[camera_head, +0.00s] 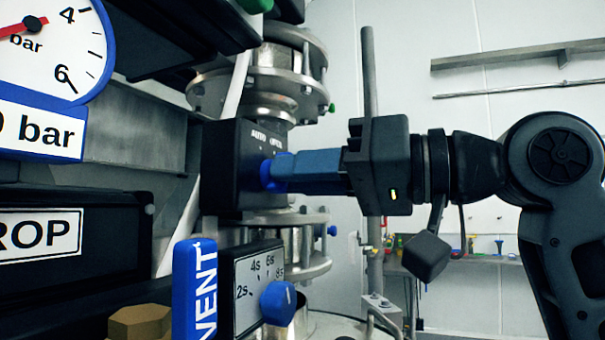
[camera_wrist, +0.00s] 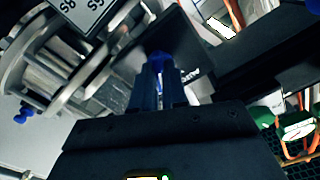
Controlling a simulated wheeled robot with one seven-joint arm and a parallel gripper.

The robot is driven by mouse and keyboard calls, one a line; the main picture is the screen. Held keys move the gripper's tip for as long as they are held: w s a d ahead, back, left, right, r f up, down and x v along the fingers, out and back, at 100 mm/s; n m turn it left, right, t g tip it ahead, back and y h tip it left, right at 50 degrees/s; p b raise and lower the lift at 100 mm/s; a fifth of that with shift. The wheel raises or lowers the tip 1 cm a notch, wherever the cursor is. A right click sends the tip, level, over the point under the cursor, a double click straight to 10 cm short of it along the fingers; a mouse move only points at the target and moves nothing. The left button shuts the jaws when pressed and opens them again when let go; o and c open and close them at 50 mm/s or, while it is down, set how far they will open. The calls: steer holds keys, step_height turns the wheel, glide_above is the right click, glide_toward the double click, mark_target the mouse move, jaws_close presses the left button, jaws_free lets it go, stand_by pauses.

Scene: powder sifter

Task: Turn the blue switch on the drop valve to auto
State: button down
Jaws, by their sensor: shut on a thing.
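The blue switch (camera_head: 268,174) sits on the face of a black box (camera_head: 222,165) marked "AUTO" and another word that reads like "OPEN". The box is fixed on the steel valve column. My gripper (camera_head: 285,172) comes in from the right with its blue fingers shut on the switch. In the wrist view the switch (camera_wrist: 158,60) shows between the fingertips (camera_wrist: 160,75). The fingers hide most of the switch, so I cannot tell which label it points to.
Below the box is a timer dial with a blue knob (camera_head: 278,303). A pressure gauge (camera_head: 50,45) and a "DROP" label (camera_head: 42,232) are at the left. Free room lies above my arm.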

steer(key=n+b, duration=0.5)
steer(key=n, duration=0.6)
steer(key=shift+n+b, duration=0.3)
steer(key=shift+b, duration=0.05)
stand_by(0.5)
steer(key=c, duration=1.2)
jaws_free()
steer(key=shift+o, duration=0.2)
steer(key=v, duration=0.7)
steer(key=shift+d+b, duration=0.4)
steer(key=shift+s+d, duration=0.1)
